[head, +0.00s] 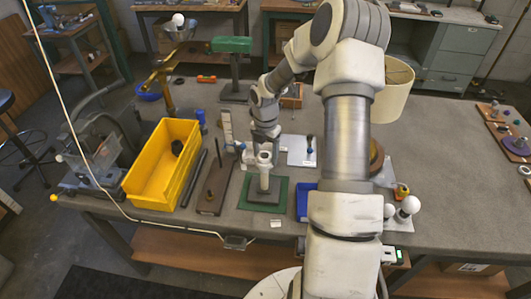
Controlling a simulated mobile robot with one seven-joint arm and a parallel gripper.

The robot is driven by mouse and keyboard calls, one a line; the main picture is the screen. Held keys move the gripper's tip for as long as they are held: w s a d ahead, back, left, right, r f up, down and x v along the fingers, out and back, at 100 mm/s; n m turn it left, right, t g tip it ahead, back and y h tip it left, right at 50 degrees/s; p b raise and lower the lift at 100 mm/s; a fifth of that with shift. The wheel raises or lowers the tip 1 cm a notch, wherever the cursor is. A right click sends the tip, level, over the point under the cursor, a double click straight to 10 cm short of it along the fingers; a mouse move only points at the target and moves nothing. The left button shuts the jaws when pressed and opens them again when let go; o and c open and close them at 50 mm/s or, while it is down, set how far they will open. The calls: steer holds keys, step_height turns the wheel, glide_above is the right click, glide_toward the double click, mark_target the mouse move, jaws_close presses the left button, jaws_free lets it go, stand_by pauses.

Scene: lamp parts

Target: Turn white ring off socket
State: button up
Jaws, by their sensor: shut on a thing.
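The socket (264,182) stands upright as a pale post on a dark green mat (281,202). The white ring (264,157) sits at the top of the socket. My gripper (264,151) points down over the socket from above and is shut on the white ring. The fingers partly hide the ring, and the picture is too small to show its thread or any gap below it.
A yellow bin (134,186) with a dark thing inside stands to the left. A brown board (212,198) and a blue bin (303,213) flank the mat. White bulbs (410,205) stand at the right. A lampshade (393,92) is behind my arm. The table's right side is mostly clear.

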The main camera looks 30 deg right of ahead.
steer(key=shift+r, duration=0.1)
steer(key=shift+r+n+p, duration=0.1)
steer(key=shift+n+p, duration=0.5)
steer(key=shift+n, duration=0.1)
steer(key=n+p, duration=0.2)
steer(key=n, duration=0.2)
steer(key=shift+w+a, duration=0.1)
steer(key=shift+n, duration=0.7)
steer(key=n, duration=0.4)
steer(key=shift+a+n, duration=0.15)
steer(key=shift+n, duration=1.35)
steer(key=shift+n, duration=0.3)
